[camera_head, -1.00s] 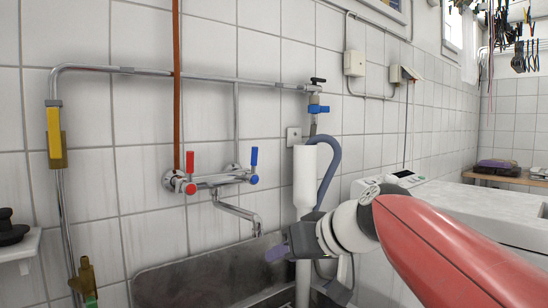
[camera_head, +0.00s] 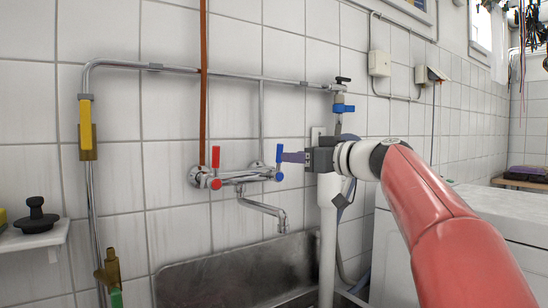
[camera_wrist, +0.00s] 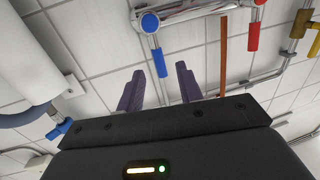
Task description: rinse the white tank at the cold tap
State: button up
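The wall mixer has a cold tap with a blue lever (camera_head: 279,158) on the right and a hot tap with a red lever (camera_head: 216,157) on the left. The bent spout (camera_head: 268,210) hangs over the sink; no water shows from it. My gripper (camera_head: 292,157) is beside the blue lever. In the wrist view my gripper (camera_wrist: 160,72) is open, with two dark purple fingers and nothing held. The blue lever (camera_wrist: 160,62) appears between the fingertips; contact cannot be told. I cannot identify a white tank in these views.
A metal sink (camera_head: 215,280) lies below the mixer. A white vertical pipe (camera_head: 327,255) stands right of the spout, partly behind my gripper. A white appliance (camera_head: 480,225) is at right. A shelf (camera_head: 35,238) holds a black plunger-like object (camera_head: 37,216).

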aim_at(282, 152)
jog(key=shift+w+a+r, duration=0.4)
jog(key=shift+w+a, duration=0.05)
jog(key=shift+w, duration=0.1)
jog(key=p+x, duration=0.2)
jog(key=x, duration=0.5)
jog(key=shift+r, duration=0.1)
jog(key=shift+c, duration=0.5)
grip_shut()
